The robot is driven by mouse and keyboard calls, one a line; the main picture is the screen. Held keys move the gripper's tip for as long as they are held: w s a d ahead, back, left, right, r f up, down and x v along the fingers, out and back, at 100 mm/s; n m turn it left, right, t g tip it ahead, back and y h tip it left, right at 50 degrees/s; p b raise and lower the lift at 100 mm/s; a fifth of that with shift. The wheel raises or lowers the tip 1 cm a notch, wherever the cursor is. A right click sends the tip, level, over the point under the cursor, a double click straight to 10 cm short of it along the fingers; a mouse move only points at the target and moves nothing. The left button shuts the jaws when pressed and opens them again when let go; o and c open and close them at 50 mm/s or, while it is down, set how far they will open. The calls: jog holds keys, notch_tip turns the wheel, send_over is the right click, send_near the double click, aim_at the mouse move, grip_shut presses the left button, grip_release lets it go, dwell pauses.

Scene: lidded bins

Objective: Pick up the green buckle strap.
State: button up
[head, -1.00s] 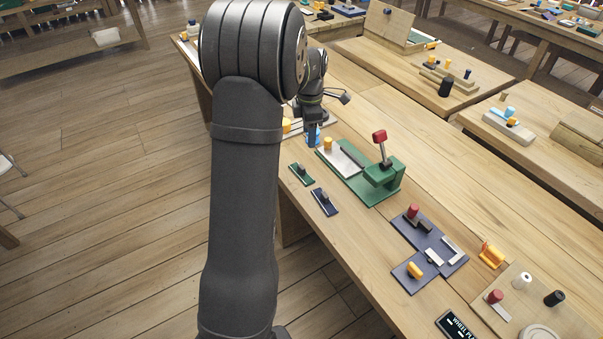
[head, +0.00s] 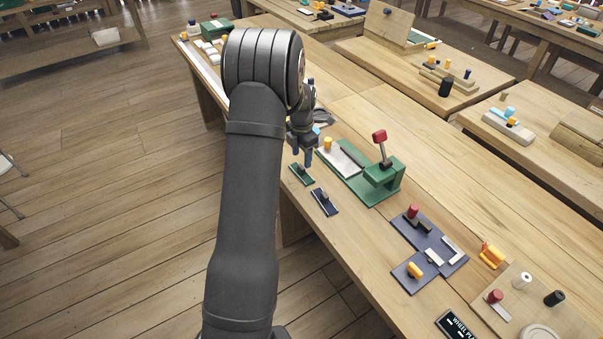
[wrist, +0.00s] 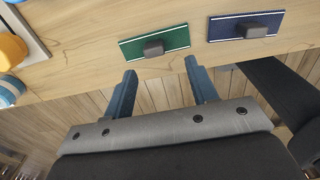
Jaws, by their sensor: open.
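The green buckle strap (head: 301,175) is a small flat green piece with a dark block on it, lying near the table's left edge in the head view. In the wrist view the green strap (wrist: 154,43) lies just beyond my fingertips, roughly in line with the gap between them. My gripper (head: 302,160) is at the strap in the head view, its blue fingers pointing down. In the wrist view my gripper (wrist: 160,66) is open with nothing between its fingers. The exact height of the fingertips over the strap is hard to tell.
A navy strap (head: 325,202) with a similar block lies close beside the green one, also in the wrist view (wrist: 246,26). A green press with a red-topped lever (head: 384,172) stands to the right. The table edge is close on the left, with floor beyond.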

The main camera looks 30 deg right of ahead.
aim_at(302, 167)
jog(key=shift+w+d+f, duration=0.1)
jog(key=shift+w+f, duration=0.05)
jog(key=shift+f, duration=0.85)
jog(key=shift+w+d+f, duration=0.1)
jog(key=shift+f, duration=0.9)
jog(key=shift+w+d+f, duration=0.1)
jog(key=shift+w+f, duration=0.05)
jog(key=shift+f, duration=0.85)
jog(key=shift+c, duration=0.4)
jog(key=c, duration=1)
